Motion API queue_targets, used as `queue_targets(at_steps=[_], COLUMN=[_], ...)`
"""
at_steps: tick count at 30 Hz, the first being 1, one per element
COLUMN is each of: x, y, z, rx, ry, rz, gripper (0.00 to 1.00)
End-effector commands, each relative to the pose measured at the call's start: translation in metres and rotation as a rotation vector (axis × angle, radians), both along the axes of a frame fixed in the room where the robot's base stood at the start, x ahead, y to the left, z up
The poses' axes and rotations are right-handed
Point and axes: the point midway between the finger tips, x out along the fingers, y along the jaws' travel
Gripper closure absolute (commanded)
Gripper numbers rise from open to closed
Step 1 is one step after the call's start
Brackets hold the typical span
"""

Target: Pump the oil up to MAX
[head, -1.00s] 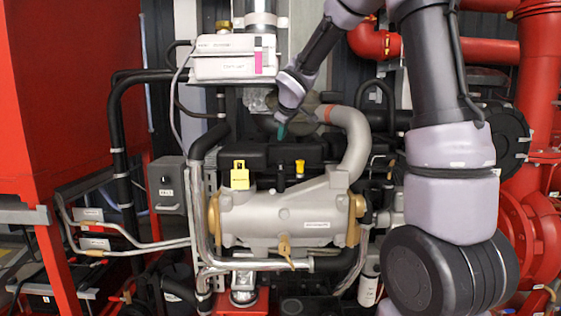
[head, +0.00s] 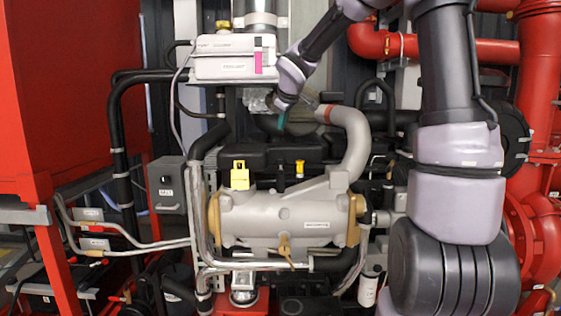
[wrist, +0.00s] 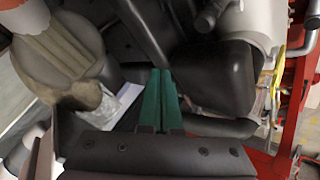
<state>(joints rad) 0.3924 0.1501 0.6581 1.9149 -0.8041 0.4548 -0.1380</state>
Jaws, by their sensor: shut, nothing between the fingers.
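My gripper (head: 281,121) hangs at the end of my arm above the rear of the black engine cover (head: 262,152) in the head view. Its two green fingers (wrist: 160,98) are pressed together and empty in the wrist view. No oil level or MAX mark is readable, and I cannot tell which part is the oil pump. A white tank (head: 235,58) with a pink vertical strip (head: 258,62) is above left of my gripper. A yellow tag-like part (head: 240,175) and a smaller yellow cap (head: 300,168) stand at the cover's front edge.
A grey pipe (head: 355,145) curves beside the cover on the right. A grey box with a black knob (head: 165,182) is at left. A brass-coloured lever (head: 285,248) sits below the silver housing (head: 280,212). Red frames and pipes flank the engine.

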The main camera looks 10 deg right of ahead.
Motion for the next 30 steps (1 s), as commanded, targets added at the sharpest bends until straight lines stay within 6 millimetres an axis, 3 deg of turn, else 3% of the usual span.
queue_targets(at_steps=[8,21,30], x=[0.000,0.000,0.000], y=[0.000,0.001,0.000], z=[-0.014,-0.073,-0.088], rx=[-0.002,-0.002,-0.001], ry=[0.001,0.001,0.000], rz=[0.000,0.002,0.001], gripper=[1.00,1.00,1.00])
